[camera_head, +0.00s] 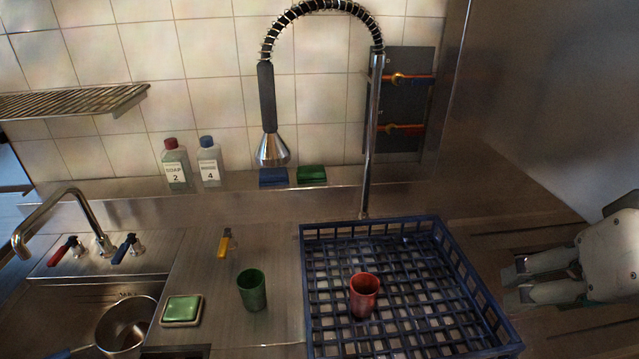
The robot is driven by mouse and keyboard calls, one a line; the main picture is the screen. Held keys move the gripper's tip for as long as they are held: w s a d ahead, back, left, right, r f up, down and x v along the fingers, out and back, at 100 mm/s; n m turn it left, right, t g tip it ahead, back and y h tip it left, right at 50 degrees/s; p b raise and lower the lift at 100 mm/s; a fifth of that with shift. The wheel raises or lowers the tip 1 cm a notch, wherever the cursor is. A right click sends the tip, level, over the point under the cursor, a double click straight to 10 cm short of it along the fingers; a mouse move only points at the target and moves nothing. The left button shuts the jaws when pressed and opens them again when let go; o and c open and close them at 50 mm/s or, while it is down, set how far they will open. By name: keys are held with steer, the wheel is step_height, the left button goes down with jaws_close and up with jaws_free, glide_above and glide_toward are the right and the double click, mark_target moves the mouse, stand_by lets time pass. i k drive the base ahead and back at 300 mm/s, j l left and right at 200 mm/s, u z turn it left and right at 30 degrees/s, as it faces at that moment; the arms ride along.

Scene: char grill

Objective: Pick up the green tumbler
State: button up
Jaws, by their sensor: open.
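The green tumbler (252,290) stands upright on the steel counter, just left of the blue rack. My gripper (510,287) is at the right edge of the view, with its fingers apart and nothing between them. It points left and is beside the right side of the rack, well away from the tumbler. A red tumbler (364,296) stands inside the rack, between my gripper and the green tumbler.
The blue rack (463,262) has raised walls. A soap dish (200,309) and a yellow-handled tool (225,243) lie near the green tumbler. A pot (127,325) sits in the left sink. A tall spray faucet (370,150) rises behind the rack.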

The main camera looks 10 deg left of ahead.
mark_target(250, 282)
steer(key=i+u, duration=0.1)
steer(key=u, duration=0.75)
steer(key=i+l+u, duration=0.1)
steer(key=u, duration=0.3)
